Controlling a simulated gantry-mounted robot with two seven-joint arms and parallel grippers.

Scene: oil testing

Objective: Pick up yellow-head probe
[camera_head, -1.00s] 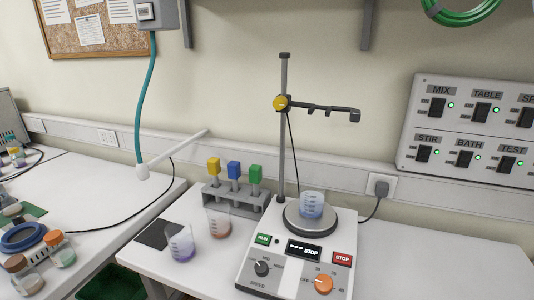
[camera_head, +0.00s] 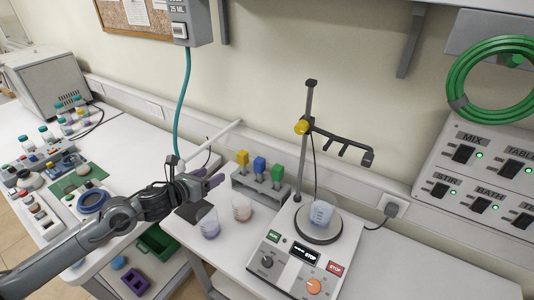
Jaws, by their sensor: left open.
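The yellow-head probe (camera_head: 242,158) stands upright in the grey rack (camera_head: 245,187), leftmost of three probes. The blue-head probe (camera_head: 259,166) and the green-head probe (camera_head: 278,174) stand to its right in the same rack. My left gripper (camera_head: 216,181) is in from the left, open and empty, a little left of and below the yellow head, apart from it. My right gripper is not in view.
Two beakers, one purple (camera_head: 209,226) and one brownish (camera_head: 242,208), stand in front of the rack. A stirrer (camera_head: 301,262) with a beaker (camera_head: 321,213) and a stand (camera_head: 307,140) is to the right. A white spout arm (camera_head: 222,133) sticks out behind my gripper.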

